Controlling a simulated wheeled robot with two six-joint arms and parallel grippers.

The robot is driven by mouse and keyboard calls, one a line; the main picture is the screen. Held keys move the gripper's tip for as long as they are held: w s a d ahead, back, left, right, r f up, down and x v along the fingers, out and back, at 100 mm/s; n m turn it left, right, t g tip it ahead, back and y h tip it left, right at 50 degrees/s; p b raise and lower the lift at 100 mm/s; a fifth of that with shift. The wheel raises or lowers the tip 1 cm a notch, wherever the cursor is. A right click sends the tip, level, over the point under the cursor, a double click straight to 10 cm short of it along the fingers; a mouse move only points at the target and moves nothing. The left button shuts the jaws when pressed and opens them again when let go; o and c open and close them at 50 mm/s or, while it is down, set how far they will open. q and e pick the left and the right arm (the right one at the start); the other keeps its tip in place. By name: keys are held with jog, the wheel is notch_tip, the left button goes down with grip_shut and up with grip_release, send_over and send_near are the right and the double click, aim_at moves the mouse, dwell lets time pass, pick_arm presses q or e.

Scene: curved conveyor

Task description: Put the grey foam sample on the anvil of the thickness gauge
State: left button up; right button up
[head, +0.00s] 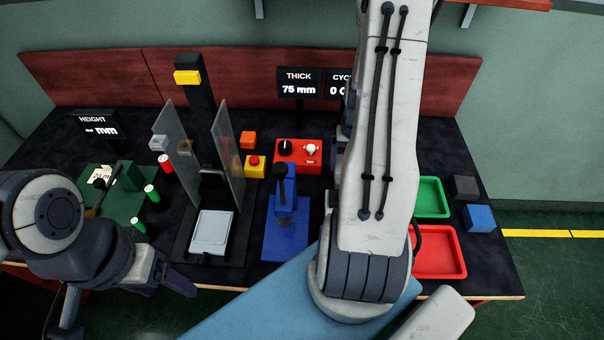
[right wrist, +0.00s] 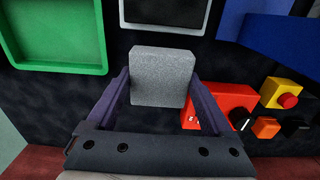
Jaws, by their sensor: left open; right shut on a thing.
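The grey foam sample (right wrist: 160,78) is a pale speckled block between the two fingers of my right gripper (right wrist: 160,88), which is shut on it in the right wrist view. In the head view my right arm hides that gripper and the block. Part of a blue body shows at upper right in the right wrist view (right wrist: 280,42). My left gripper (head: 125,292) is open and empty at the table's front left.
A display (head: 299,82) reads THICK 75 mm. A red control box (head: 298,152) and yellow button box (head: 254,170) sit behind the gauge. A press with clear guards (head: 226,150) stands left. Green (head: 432,198) and red trays (head: 440,255), dark grey (head: 465,186) and blue blocks (head: 480,217) lie right.

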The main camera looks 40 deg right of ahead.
jog(key=p, duration=0.1)
send_over(314, 186)
notch_tip(314, 186, down, 5)
jog(key=shift+f, duration=0.2)
notch_tip(314, 186, down, 3)
jog(key=shift+f+p, duration=0.1)
jog(key=shift+p, duration=0.25)
jog(key=shift+w+f, duration=0.1)
jog(key=shift+f, duration=0.3)
jog(key=shift+f, duration=0.1)
jog(key=o, duration=0.9)
jog(key=shift+f, duration=0.1)
jog(key=shift+c, duration=0.2)
jog(key=shift+o, duration=0.9)
